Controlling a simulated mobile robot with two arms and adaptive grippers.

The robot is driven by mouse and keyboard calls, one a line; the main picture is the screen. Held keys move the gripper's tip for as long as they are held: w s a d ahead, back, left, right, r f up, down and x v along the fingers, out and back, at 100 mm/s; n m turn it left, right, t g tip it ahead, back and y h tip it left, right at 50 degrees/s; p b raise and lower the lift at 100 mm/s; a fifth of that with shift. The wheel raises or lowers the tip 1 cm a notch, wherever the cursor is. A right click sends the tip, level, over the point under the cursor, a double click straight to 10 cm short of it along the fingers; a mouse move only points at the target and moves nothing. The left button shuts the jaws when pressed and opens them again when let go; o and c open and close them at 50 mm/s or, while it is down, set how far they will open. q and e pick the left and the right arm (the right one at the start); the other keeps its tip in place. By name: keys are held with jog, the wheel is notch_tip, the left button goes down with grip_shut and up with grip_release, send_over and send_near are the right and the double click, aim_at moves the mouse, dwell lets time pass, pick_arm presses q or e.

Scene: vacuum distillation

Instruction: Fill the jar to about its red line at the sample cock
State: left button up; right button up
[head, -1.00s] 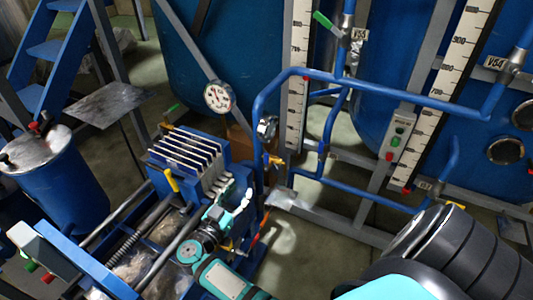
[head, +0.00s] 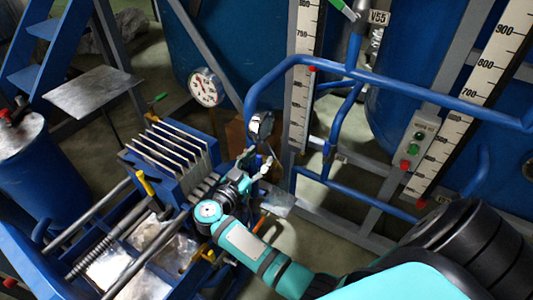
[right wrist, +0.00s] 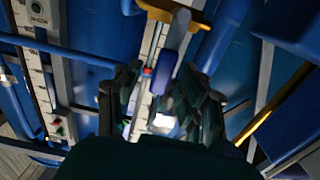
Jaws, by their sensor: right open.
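My right gripper (head: 260,163) is open and close to the blue pipe stand beside the filter press. It also shows in the right wrist view (right wrist: 157,105), its dark fingers spread apart. A yellow handle (right wrist: 172,12) is just beyond the fingertips in the right wrist view; it may belong to the sample cock. A short blue part (right wrist: 165,62) shows below it, between the fingers. I cannot make out the jar or its red line for certain. My left gripper is not in view.
The filter press (head: 165,160) is left of my right gripper, with a round gauge (head: 206,88) behind it. Blue pipes (head: 400,85) cross in front of white level scales (head: 303,80) and large blue tanks. A button box (head: 417,140) is on a grey post.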

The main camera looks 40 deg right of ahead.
jog(key=shift+w+d, duration=0.15)
jog(key=shift+d, duration=0.15)
jog(key=shift+r, duration=0.1)
jog(key=shift+a, duration=0.1)
jog(key=shift+c, duration=0.2)
grip_shut()
